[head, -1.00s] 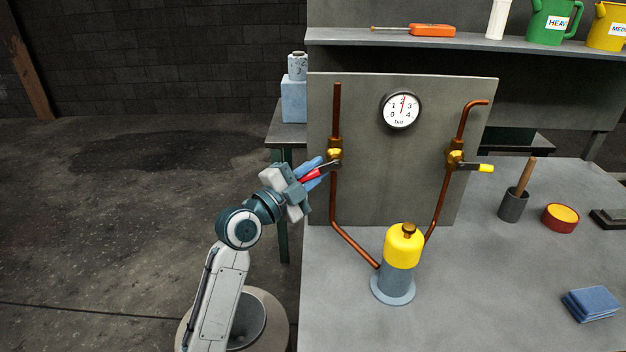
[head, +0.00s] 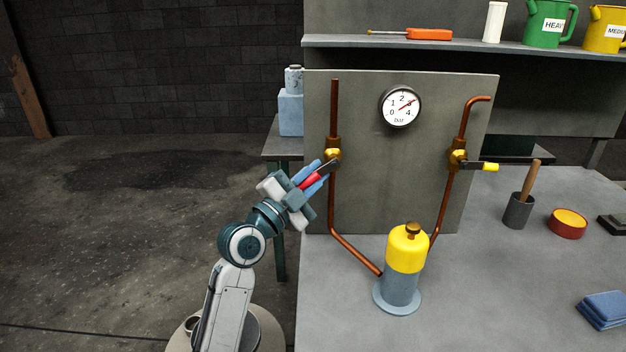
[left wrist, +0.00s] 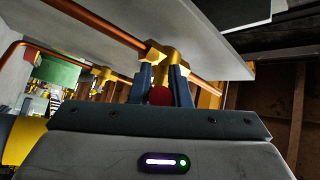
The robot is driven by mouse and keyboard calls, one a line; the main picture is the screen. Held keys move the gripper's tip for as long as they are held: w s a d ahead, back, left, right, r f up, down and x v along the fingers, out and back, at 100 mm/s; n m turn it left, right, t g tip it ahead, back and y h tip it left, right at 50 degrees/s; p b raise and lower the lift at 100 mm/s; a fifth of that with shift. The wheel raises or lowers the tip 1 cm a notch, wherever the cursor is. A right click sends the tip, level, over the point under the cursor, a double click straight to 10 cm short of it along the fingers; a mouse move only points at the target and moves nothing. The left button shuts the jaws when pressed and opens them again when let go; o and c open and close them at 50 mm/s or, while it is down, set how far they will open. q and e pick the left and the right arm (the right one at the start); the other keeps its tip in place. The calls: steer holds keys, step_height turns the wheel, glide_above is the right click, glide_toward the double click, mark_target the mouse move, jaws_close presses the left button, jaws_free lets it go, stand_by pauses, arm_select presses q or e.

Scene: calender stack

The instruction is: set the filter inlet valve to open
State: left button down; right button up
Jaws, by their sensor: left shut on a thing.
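The left valve (head: 332,155) is a brass body on a vertical copper pipe, with a red-gripped lever (head: 310,180) slanting down and left from it. My left gripper (head: 313,176) has its blue fingers shut around the red grip. In the left wrist view the red grip end (left wrist: 159,95) shows between the fingers. The right valve (head: 457,159) is brass too, and its yellow-tipped lever (head: 490,167) points right, nearly level. Both pipes run down to the filter (head: 402,265), a grey canister with a yellow top. I see no label naming either valve. My right gripper is out of view.
A round gauge (head: 400,107) on the grey panel (head: 390,185) reads a little above 3 bar. A cup with a wooden-handled tool (head: 517,211), a red-and-yellow tin (head: 567,223) and blue cloths (head: 604,309) lie on the bench to the right.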

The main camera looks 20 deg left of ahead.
arm_select(q)
steer(key=shift+f, duration=0.35)
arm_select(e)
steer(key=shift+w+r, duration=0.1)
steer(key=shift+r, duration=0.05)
arm_select(q)
steer(key=c, duration=1.5)
jaws_free()
steer(key=shift+o, duration=0.6)
steer(key=shift+r, duration=0.15)
